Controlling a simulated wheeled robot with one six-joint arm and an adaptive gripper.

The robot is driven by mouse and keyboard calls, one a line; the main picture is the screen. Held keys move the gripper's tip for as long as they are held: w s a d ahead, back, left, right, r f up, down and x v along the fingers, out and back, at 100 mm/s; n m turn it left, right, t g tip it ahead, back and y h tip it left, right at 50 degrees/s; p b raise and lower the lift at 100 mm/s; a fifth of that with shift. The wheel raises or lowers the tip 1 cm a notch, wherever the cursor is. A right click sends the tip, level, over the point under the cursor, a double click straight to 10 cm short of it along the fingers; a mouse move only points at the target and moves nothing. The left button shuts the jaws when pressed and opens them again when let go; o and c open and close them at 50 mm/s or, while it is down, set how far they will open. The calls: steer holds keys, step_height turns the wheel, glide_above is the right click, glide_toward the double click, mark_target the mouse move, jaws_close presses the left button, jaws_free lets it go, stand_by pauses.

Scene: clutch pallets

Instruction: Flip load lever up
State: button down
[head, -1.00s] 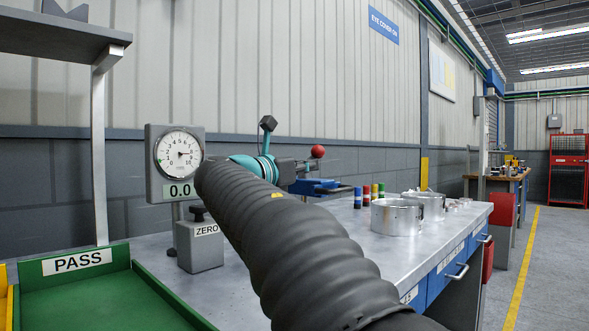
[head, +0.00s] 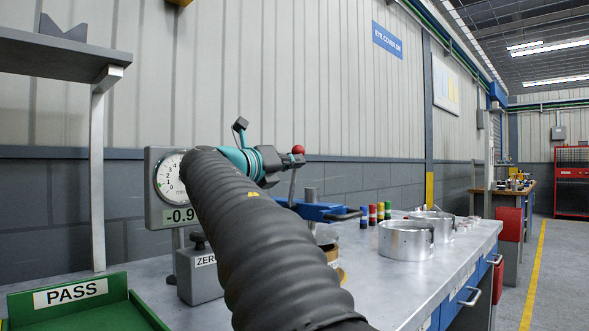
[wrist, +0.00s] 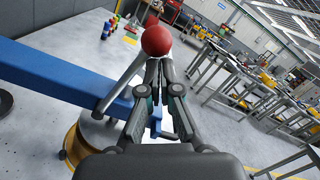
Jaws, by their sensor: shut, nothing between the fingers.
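The load lever is a metal rod with a red ball knob (head: 298,150). In the head view it stands raised above a blue arm (head: 325,210) on the bench, leaning slightly. In the wrist view the red knob (wrist: 157,40) is just beyond my fingertips, with the rod (wrist: 122,82) slanting down to the left beside the fingers. My gripper (head: 296,160) is shut and empty, right at the lever just below the knob; whether it touches cannot be told. The gauge (head: 172,180) is partly hidden by my arm, and its display reads about -0.9.
A grey ZERO block (head: 200,275) and a green PASS tray (head: 80,305) stand at the left. Metal rings (head: 405,240) and several coloured cylinders (head: 380,212) sit to the right on the bench. A brass-coloured round part (wrist: 72,145) lies under the blue arm.

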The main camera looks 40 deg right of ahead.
steer(key=shift+w+a+r, duration=0.15)
steer(key=shift+w+r, duration=0.1)
steer(key=shift+w, duration=0.35)
steer(key=shift+w+a+r, duration=0.15)
steer(key=shift+w+r, duration=0.1)
steer(key=shift+w, duration=0.35)
steer(key=shift+w+r, duration=0.1)
steer(key=s+a+f+b, duration=0.1)
steer(key=s+a+f, duration=0.2)
steer(key=s+a, duration=0.3)
steer(key=v, duration=0.3)
steer(key=shift+w+a+b, duration=0.3)
steer(key=shift+a+b, duration=0.05)
